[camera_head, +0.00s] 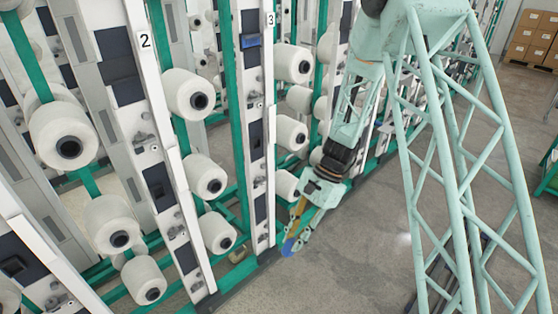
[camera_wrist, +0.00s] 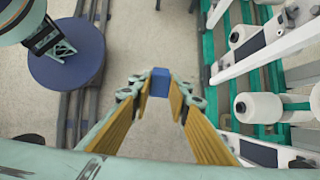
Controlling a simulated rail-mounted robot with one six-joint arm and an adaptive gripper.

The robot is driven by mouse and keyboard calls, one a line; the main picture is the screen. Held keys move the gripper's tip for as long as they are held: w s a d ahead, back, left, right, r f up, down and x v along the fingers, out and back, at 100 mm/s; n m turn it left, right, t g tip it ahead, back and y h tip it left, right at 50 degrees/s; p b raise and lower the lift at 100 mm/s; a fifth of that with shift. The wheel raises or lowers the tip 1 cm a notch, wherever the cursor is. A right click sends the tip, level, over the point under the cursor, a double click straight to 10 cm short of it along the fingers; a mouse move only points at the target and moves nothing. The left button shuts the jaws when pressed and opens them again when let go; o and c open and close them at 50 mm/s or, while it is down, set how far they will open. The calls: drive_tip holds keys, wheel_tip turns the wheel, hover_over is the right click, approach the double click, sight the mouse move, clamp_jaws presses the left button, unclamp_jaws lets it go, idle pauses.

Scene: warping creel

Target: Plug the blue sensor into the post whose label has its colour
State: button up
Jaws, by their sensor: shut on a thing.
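The blue sensor (camera_wrist: 160,82) is a small blue block held between the fingertips of my gripper (camera_wrist: 160,90) in the wrist view. In the head view, my gripper (camera_head: 296,232) points down and left, with the blue sensor (camera_head: 288,247) at its tip. It is above the floor, to the right of the post marked 3 (camera_head: 270,19) and apart from it. That post has a blue patch (camera_head: 250,41) near its top; I cannot tell whether this is a label. The post marked 2 (camera_head: 146,41) has dark panels with no clear colour.
White yarn bobbins (camera_head: 191,94) stick out from green rails between the posts. A lower bobbin (camera_head: 217,232) hangs left of the post marked 3. Open grey floor (camera_head: 350,260) lies right of the posts. Cardboard boxes (camera_head: 530,38) stand at the far right.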

drive_tip(key=w+a+r+m+t+y+b, duration=0.3)
drive_tip(key=w+a+r+m+t+y, duration=0.25)
drive_tip(key=w+a+m+y, duration=0.55)
drive_tip(key=w+d+r+m+t+h+b, duration=0.1)
drive_tip(key=w+d+r+m+t, duration=0.1)
drive_tip(key=w+t, duration=0.3)
drive_tip(key=w+d+r+m+t+h+b, duration=0.1)
drive_tip(key=w+d+r+m+t, duration=0.2)
drive_tip(key=w, duration=1.1)
drive_tip(key=shift+d+r+m+t+h+b, duration=0.2)
drive_tip(key=shift+r+m+t+h+b, duration=0.15)
drive_tip(key=shift+t, duration=1.2)
drive_tip(key=shift+w+a, duration=0.1)
drive_tip(key=shift+w, duration=0.05)
drive_tip(key=p+x, duration=0.1)
drive_tip(key=x, duration=0.3)
drive_tip(key=shift+w+a, duration=0.1)
drive_tip(key=shift+a, duration=0.05)
drive_tip(key=shift+w+a+b, duration=0.4)
drive_tip(key=shift+a+b, duration=0.05)
drive_tip(key=shift+b, duration=0.05)
